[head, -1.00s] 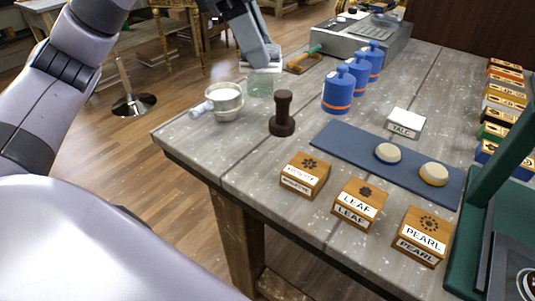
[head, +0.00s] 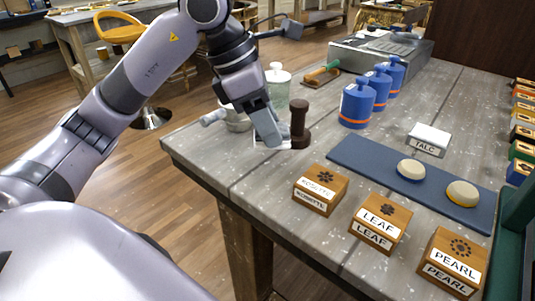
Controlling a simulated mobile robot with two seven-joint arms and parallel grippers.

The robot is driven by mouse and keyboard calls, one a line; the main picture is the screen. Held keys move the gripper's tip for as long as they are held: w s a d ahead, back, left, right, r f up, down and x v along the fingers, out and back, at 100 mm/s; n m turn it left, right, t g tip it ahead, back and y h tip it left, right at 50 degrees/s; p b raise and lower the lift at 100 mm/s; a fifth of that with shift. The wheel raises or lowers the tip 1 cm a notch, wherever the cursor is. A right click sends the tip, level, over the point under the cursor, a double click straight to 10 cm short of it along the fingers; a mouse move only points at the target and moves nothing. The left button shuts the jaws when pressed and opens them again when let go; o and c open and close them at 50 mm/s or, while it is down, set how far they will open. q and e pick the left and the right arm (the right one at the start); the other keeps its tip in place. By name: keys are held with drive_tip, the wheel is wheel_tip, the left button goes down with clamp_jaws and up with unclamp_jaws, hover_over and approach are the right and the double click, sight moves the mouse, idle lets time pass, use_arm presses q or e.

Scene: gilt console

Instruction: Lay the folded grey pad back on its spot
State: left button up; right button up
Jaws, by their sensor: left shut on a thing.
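My left gripper (head: 268,138) is low over the near-left part of the grey table, just left of a dark brown knobbed stamp (head: 299,125). It is shut on a thin pale piece (head: 258,142), which looks like the folded grey pad. The fingers hide most of this piece. I cannot tell whether it touches the tabletop. The pad's spot is not clearly marked in view. My right gripper is not in view.
Blue canisters (head: 357,104) stand farther back. A blue mat (head: 349,152) with two round pieces and wooden label blocks (head: 320,190) lie to the right.

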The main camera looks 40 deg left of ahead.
use_arm(q)
wheel_tip(320, 180, down, 6)
drive_tip(key=shift+r+b, duration=0.25)
drive_tip(key=shift+b, duration=0.15)
drive_tip(key=shift+f, duration=0.1)
drive_tip(key=shift+f, duration=0.2)
drive_tip(key=o, duration=0.9)
drive_tip(key=shift+o, duration=0.2)
drive_tip(key=shift+r, duration=0.1)
